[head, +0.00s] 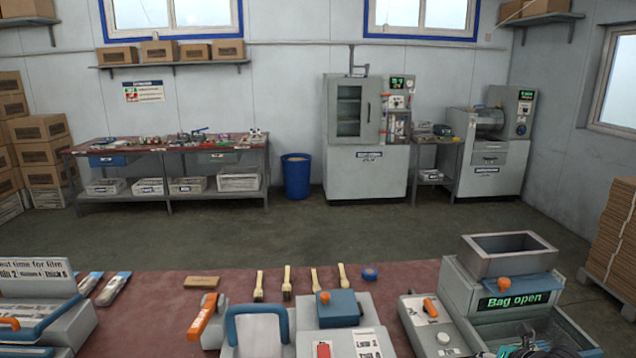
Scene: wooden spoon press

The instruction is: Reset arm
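A dark mechanical part that looks like my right gripper (538,348) shows at the bottom right edge, in front of the bagging machine (510,262). It is cut off by the frame, and I cannot make out its fingers or anything held. My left gripper is not in view. A press with a blue handle (257,312) and an orange lever (203,315) stands at the bottom middle of the red-brown table (215,268). The bagging machine's green display reads "Bag open".
Several brushes (287,283) and a blue tape roll (370,273) lie along the table's far edge. A control box with an orange switch (430,308) stands left of the bagging machine.

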